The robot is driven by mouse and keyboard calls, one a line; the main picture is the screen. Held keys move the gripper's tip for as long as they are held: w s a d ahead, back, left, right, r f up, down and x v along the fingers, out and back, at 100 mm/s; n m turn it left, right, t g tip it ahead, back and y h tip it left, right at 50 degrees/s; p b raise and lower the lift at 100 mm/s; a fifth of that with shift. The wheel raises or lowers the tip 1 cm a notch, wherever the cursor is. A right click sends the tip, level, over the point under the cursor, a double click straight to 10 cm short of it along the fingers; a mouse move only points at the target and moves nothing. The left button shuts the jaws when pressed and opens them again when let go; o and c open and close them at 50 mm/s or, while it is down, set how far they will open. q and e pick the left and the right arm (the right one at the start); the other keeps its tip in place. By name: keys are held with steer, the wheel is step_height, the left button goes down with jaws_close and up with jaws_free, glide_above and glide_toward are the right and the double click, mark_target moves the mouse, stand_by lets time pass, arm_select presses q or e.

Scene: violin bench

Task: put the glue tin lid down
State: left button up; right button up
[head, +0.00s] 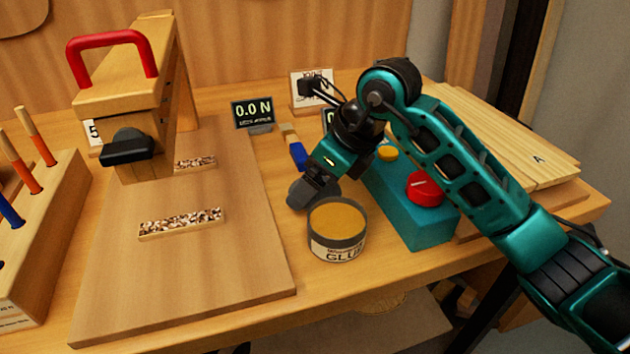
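The glue tin (338,243) stands upright and uncovered on the bench, with amber glue showing inside its grey rim and a GLUE label on its front. My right gripper (316,187) points down just behind and left of the tin. A dark grey rounded piece at its fingertips looks like the glue tin lid (298,194); the gripper appears shut on it. Much of the lid and the fingers overlap, and I cannot tell whether the lid touches the bench. My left gripper is not in view.
A wooden board (185,280) with two inlaid strips lies left of the tin. A teal box (425,232) with a red knob (425,188) stands close on the right. A blue brush (297,152) and a 0.0 N display (253,112) are behind. Bench in front of the tin is clear.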

steer(key=shift+f, duration=0.3)
steer(key=shift+f, duration=0.15)
steer(key=o, duration=0.8)
steer(key=shift+c, duration=0.2)
steer(key=shift+r, duration=0.35)
steer(key=p+v, duration=0.2)
steer(key=v, duration=1)
